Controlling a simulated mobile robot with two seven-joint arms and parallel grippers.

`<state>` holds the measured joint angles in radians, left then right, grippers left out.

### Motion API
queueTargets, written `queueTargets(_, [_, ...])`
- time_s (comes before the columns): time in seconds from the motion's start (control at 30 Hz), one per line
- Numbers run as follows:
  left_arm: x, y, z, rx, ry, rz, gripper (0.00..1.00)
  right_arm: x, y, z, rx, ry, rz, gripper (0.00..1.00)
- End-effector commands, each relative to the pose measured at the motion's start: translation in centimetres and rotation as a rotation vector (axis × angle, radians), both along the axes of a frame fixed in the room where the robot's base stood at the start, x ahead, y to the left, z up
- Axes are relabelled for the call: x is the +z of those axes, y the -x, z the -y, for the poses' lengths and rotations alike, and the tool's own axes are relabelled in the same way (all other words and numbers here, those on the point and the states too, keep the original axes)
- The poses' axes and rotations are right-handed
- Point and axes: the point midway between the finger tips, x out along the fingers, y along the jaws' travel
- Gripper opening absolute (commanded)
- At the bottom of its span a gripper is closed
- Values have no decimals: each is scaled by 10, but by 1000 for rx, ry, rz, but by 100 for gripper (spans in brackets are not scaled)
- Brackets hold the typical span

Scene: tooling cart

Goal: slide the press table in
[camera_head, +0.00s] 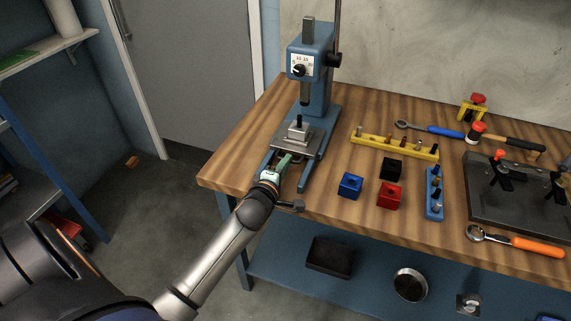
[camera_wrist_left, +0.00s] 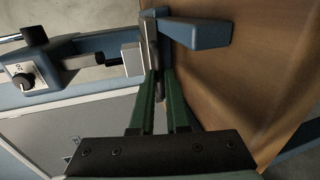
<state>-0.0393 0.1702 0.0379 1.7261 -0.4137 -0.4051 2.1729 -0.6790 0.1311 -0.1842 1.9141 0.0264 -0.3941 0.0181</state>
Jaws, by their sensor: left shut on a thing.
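The blue arbor press (camera_head: 318,75) stands at the left end of the wooden bench. Its grey press table (camera_head: 292,140) sits low between the two base legs, in front of the column, with a small block and upright pin on it. In the left wrist view the press table (camera_wrist_left: 150,35) shows nearly edge-on. My left gripper (camera_head: 286,163) is at the table's front side, its green fingers (camera_wrist_left: 161,80) shut on a narrow dark part of the press table. The fingers and wrist partly hide that part. My right gripper is not in view.
Blue block (camera_head: 350,185), red block (camera_head: 389,196) and black block (camera_head: 391,168) stand right of the press. Behind them is a yellow rack (camera_head: 395,147). A blue rack (camera_head: 434,194) and a dark fixture plate (camera_head: 515,205) lie further right. The bench's front edge runs below my wrist.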

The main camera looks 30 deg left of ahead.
Motion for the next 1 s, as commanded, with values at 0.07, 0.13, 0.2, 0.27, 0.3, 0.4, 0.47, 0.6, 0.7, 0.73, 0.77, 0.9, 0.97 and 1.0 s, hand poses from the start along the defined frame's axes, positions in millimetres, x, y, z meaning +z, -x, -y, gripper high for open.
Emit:
queueTargets(0.07, [0, 0, 0, 0, 0, -1, 0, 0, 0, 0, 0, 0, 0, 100])
queueTargets(0.13, [0, 0, 0, 0, 0, -1, 0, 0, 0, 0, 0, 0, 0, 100])
queueTargets(0.2, [0, 0, 0, 0, 0, -1, 0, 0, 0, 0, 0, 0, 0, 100])
queueTargets(0.27, [0, 0, 0, 0, 0, -1, 0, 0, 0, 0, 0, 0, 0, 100])
queueTargets(0.3, [0, 0, 0, 0, 0, -1, 0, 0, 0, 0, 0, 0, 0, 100])
queueTargets(0.4, [0, 0, 0, 0, 0, -1, 0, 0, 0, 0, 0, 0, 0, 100])
queueTargets(0.47, [0, 0, 0, 0, 0, -1, 0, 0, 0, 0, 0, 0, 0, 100])
queueTargets(0.6, [0, 0, 0, 0, 0, -1, 0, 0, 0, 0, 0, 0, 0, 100])
queueTargets(0.7, [0, 0, 0, 0, 0, -1, 0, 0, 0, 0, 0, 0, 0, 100])
queueTargets(0.73, [0, 0, 0, 0, 0, -1, 0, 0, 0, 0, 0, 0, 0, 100])
queueTargets(0.77, [0, 0, 0, 0, 0, -1, 0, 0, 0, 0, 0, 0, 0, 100])
queueTargets(0.9, [-1, -1, 0, 0, 0, -1, 0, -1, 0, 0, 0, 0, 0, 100])
queueTargets(0.97, [-1, -6, -1, 1, 0, 1, 0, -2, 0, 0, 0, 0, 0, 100])
queueTargets(1.0, [-2, -11, -3, 1, 1, 1, 0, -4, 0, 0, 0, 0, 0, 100])
